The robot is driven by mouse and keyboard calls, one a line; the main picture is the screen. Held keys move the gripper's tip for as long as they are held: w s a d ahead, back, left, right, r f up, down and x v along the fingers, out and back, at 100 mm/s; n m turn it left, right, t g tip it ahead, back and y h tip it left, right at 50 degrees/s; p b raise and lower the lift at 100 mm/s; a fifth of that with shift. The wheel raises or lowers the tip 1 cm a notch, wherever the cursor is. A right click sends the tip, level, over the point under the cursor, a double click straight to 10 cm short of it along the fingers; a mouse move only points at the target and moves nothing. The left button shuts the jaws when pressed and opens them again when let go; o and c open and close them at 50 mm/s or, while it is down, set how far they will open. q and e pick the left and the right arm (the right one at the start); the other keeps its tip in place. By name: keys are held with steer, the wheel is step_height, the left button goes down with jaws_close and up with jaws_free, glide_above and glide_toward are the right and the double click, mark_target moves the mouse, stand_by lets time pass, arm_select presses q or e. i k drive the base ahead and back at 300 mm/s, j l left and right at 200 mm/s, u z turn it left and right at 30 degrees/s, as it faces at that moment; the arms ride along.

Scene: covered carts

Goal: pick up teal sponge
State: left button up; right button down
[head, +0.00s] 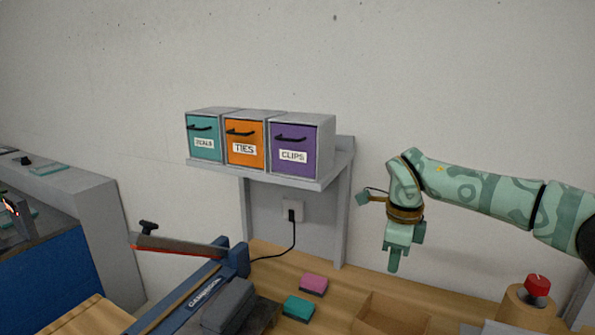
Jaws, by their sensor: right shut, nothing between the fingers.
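The teal sponge (299,307) lies on the wooden table in the lower middle of the head view, with a dark underside. A pink sponge (314,284) lies just behind it and slightly to the right. My right gripper (393,268) hangs above the table, to the right of and higher than the teal sponge, pointing down. It is shut and empty, and apart from both sponges. My left gripper does not show.
A blue machine with a red-edged lever (180,246) stands left of the sponges. An open wooden box (392,314) is to their right. A red-topped cylinder (537,287) stands further right. Teal, orange (244,144) and purple bins sit on a wall shelf above.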

mark_target(296, 307)
steer(key=k+j, duration=0.2)
steer(key=k, duration=0.2)
steer(key=k+j, duration=0.2)
steer(key=k, duration=0.2)
steer(key=k+j, duration=0.2)
steer(key=k, duration=0.2)
